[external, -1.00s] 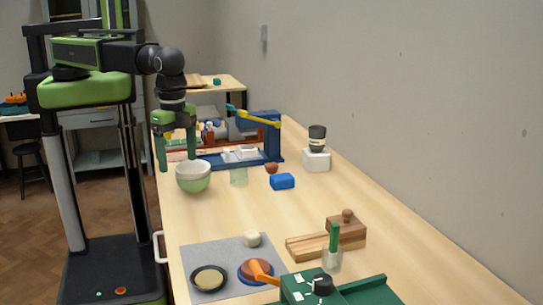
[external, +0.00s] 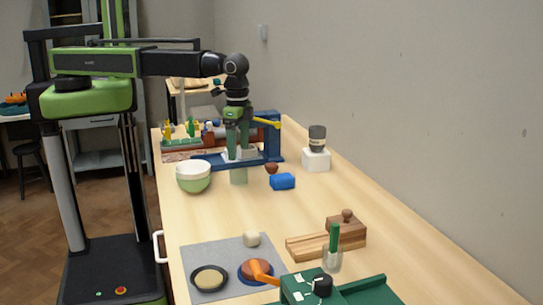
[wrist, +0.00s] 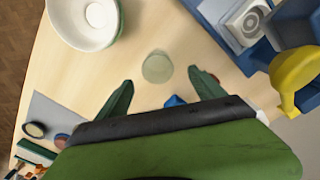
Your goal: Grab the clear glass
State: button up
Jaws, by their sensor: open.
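The clear glass (external: 239,175) stands upright on the wooden bench, just right of a bowl. It looks faintly greenish. In the wrist view the glass (wrist: 157,67) shows from above, a little beyond the fingertips and between their lines. My gripper (external: 238,155) is open, pointing down above and slightly behind the glass in the external view. Its two green fingers (wrist: 160,80) are spread and nothing is between them. The fingers partly overlap the blue device behind.
A white and green bowl (external: 194,178) stands close left of the glass. A blue device with a yellow lever (external: 266,123) stands behind. The bench front is clear up to the grey mat (external: 225,254).

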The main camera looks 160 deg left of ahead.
aim_at(239, 173)
notch_tip(239, 173, down, 10)
jog(key=b, duration=0.8)
jog(key=shift+w+d+r, duration=0.15)
jog(key=shift+r, duration=0.25)
jog(key=shift+c, duration=0.2)
jog(key=c, duration=1.6)
jog(key=shift+r+p, duration=0.15)
jog(key=shift+p, duration=0.2)
